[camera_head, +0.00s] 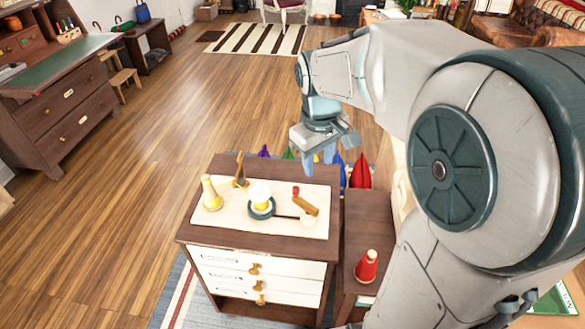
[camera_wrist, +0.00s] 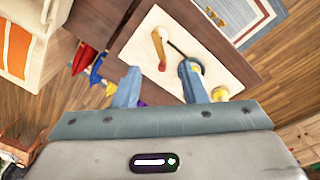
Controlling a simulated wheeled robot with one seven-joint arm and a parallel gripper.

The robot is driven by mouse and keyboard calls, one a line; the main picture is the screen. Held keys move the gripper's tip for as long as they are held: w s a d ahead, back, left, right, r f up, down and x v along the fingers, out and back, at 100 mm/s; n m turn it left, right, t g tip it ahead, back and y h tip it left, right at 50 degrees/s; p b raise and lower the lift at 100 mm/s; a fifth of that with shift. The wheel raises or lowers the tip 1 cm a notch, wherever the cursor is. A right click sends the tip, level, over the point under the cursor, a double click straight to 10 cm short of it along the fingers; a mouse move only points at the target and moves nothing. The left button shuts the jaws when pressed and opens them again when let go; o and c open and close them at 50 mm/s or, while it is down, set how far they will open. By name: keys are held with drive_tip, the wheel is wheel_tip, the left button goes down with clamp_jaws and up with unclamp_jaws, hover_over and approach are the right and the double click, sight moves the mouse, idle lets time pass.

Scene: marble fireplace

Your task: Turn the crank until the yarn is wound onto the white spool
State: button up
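A cream board (camera_head: 220,222) on the cabinet top carries the winder. The white spool (camera_head: 260,188) stands upright on a dark green round base, with some yellow showing low on it. A rod joins the base to the crank (camera_head: 304,205), which has a wooden arm and a red handle (camera_head: 296,191); the handle also shows in the wrist view (camera_wrist: 162,66). A yellow yarn cone (camera_head: 211,194) stands at the board's left. My gripper (camera_wrist: 159,82) is open and empty, above and behind the crank, apart from it. Its right finger hides the spool in the wrist view.
A wooden upright (camera_head: 240,170) stands at the board's back. A red cone (camera_head: 366,267) stands on a lower side table at right. Several coloured pointed things, including a red one (camera_head: 360,171), are behind the cabinet. Open wooden floor lies left.

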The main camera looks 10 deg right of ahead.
drive_tip(key=n+g+b, duration=0.1)
drive_tip(key=n+b, duration=0.1)
drive_tip(key=b, duration=0.2)
hover_over(309, 206)
wheel_tip(309, 206, down, 9)
drive_tip(key=shift+y, duration=0.3)
wheel_tip(309, 206, down, 13)
drive_tip(key=shift+f+b, duration=0.1)
drive_tip(key=shift+b, duration=0.7)
clamp_jaws()
